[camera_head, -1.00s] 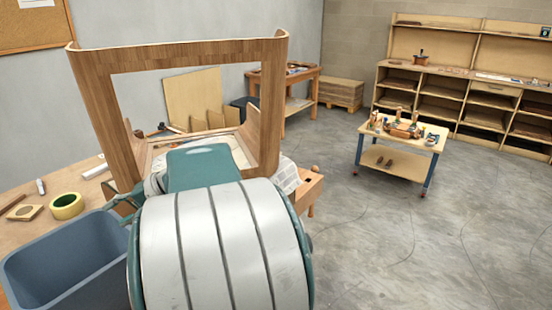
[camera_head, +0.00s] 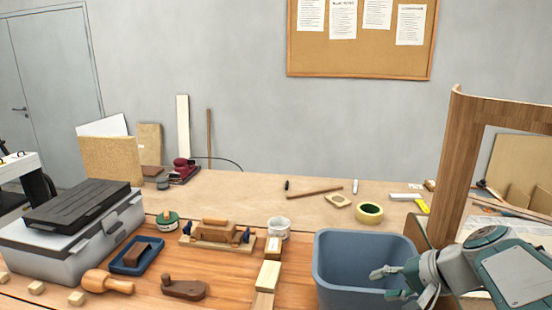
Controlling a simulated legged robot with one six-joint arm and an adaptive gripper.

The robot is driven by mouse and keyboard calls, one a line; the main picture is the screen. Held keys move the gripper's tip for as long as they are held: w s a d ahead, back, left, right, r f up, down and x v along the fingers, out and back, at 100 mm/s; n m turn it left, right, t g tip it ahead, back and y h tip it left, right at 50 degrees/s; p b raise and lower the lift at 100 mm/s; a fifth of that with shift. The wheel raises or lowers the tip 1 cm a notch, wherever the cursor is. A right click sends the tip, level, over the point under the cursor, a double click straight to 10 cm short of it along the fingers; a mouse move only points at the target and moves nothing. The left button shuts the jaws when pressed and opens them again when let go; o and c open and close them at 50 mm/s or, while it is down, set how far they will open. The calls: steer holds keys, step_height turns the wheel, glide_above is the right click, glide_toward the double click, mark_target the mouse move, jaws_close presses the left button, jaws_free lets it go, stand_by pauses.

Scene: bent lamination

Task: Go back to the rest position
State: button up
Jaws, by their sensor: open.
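My gripper (camera_head: 392,283) is at the lower right of the head camera view. Its fingers are apart and empty. They show in front of the blue-grey bin (camera_head: 330,262), and I cannot tell whether they are over its opening or nearer to me. My arm enters from the right edge. A bent wood lamination frame (camera_head: 462,150) stands upright on the bench at the right, behind my arm, partly cut off by the picture edge.
The workbench (camera_head: 240,190) holds a grey toolbox (camera_head: 60,245), a mallet (camera_head: 105,282), a wooden plane (camera_head: 215,232), a white cup (camera_head: 278,228), a wood block (camera_head: 268,275) and a yellow tape roll (camera_head: 370,212). A red sander (camera_head: 182,170) sits near the wall.

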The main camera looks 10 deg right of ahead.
steer(key=s+a+f+n+h, duration=0.2)
steer(key=s+a+n, duration=0.2)
steer(key=s, duration=0.1)
steer(key=s+a+f+n+g+h, duration=0.1)
steer(key=s+a+n+h, duration=0.2)
steer(key=s+a+n, duration=0.1)
steer(key=shift+s+a+f+n+h, duration=0.35)
steer(key=shift+s+a, duration=0.45)
steer(key=shift+s, duration=0.4)
stand_by(0.5)
